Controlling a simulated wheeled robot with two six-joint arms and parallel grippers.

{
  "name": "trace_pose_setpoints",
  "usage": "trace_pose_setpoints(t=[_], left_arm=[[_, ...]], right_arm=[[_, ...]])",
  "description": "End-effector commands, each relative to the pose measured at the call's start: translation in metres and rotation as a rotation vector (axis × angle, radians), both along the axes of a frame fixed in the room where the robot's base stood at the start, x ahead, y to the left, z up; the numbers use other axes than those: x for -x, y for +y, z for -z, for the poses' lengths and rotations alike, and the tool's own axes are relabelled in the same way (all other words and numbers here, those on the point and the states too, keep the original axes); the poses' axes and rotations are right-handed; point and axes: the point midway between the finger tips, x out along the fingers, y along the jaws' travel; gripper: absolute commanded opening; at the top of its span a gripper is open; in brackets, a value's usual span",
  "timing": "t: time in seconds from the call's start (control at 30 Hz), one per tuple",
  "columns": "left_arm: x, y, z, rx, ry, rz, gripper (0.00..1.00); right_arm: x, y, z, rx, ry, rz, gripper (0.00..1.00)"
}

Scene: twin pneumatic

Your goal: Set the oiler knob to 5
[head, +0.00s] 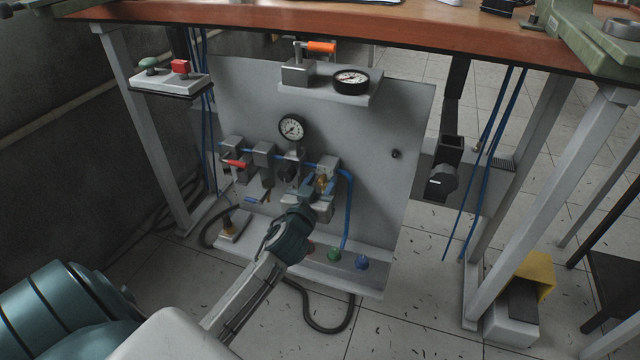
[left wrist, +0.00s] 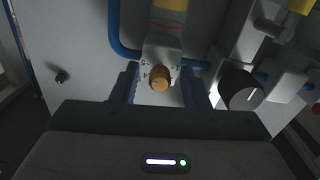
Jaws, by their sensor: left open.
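In the head view my left gripper (head: 309,194) reaches up to the right end of the valve row and hides most of the knob. The oiler's yellowish bowl (head: 322,181) shows just beyond it. My left gripper is open and holds nothing. My right gripper is in neither view.
A black knob (left wrist: 241,90) sits close to the right finger in the left wrist view. A blue hose (head: 348,205) runs down beside the oiler. A round gauge (head: 291,129) and a red-handled valve (head: 236,163) are on the grey panel (head: 375,120). The workbench (head: 400,28) overhangs above.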

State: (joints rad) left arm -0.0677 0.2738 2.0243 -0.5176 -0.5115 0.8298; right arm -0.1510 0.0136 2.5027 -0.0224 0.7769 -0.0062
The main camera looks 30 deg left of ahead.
Motion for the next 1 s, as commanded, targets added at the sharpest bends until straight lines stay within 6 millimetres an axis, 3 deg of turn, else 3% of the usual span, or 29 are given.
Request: trace_pose_setpoints(t=[0.07, 0.3, 0.67, 1.0], left_arm=[[0.0, 0.0, 0.0, 0.0, 0.0, 0.0, 0.41], [0.0, 0.0, 0.0, -0.001, 0.0, 0.0, 0.0], [0.0, 0.0, -0.001, -0.05, 0.012, -0.001, 0.0], [0.0, 0.0, -0.004, -0.282, 0.068, 0.0, 0.0]], right_arm=[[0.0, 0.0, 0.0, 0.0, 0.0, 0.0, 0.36], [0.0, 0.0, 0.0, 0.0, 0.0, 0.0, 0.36], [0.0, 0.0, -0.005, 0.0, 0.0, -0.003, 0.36], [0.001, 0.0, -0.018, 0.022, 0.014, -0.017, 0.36]])
